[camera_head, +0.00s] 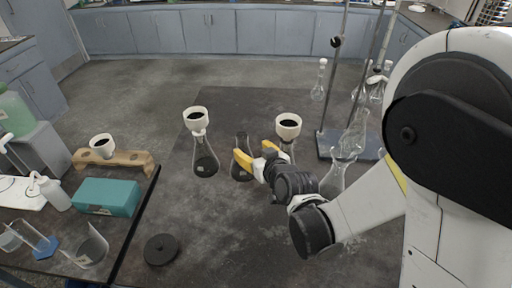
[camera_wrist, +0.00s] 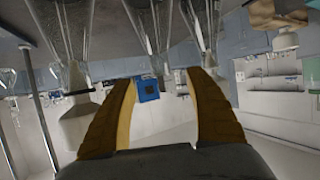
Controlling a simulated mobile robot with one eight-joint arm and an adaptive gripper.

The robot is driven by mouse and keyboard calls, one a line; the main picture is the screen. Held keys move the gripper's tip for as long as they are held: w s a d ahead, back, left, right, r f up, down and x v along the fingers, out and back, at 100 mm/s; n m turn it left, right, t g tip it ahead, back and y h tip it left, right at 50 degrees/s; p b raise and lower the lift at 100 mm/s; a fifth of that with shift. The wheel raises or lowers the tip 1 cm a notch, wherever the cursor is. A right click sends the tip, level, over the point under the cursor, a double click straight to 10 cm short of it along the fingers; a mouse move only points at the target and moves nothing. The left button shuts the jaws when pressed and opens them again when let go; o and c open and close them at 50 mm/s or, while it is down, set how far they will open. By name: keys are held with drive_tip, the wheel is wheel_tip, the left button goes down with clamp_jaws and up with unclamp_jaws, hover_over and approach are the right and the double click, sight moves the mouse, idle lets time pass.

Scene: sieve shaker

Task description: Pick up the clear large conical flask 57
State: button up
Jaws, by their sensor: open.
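Several clear conical flasks stand upright on the dark bench; I cannot read any number, so I cannot tell which is 57. One without a funnel (camera_head: 242,172) stands partly behind my gripper (camera_head: 257,150). To its left is a flask with a white funnel (camera_head: 204,158); another funnel-topped flask (camera_head: 287,150) is partly hidden behind my gripper. My gripper is open, its yellow fingers apart and nothing seen between them. In the wrist view flasks hang from the top edge, seen upside down, a middle one (camera_wrist: 150,28) beyond the gap of my gripper (camera_wrist: 163,82).
A metal stand with a blue-grey base (camera_head: 345,145) and glassware is at the right. More clear glassware (camera_head: 343,165) stands beside my arm. A black disc (camera_head: 160,249) lies in front.

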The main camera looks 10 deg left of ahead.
sight(244, 146)
drive_tip(key=b+x, duration=0.1)
drive_tip(key=x, duration=0.4)
drive_tip(key=shift+s+a+f, duration=0.15)
drive_tip(key=shift+s, duration=0.05)
drive_tip(key=b+x, duration=0.2)
drive_tip(key=x, duration=0.1)
drive_tip(key=f+x, duration=0.1)
drive_tip(key=x, duration=0.1)
drive_tip(key=shift+w+b, duration=0.15)
drive_tip(key=shift+b, duration=0.25)
drive_tip(key=shift+d+r, duration=0.1)
drive_tip(key=shift+d, duration=0.15)
drive_tip(key=shift+c, duration=0.6)
clamp_jaws()
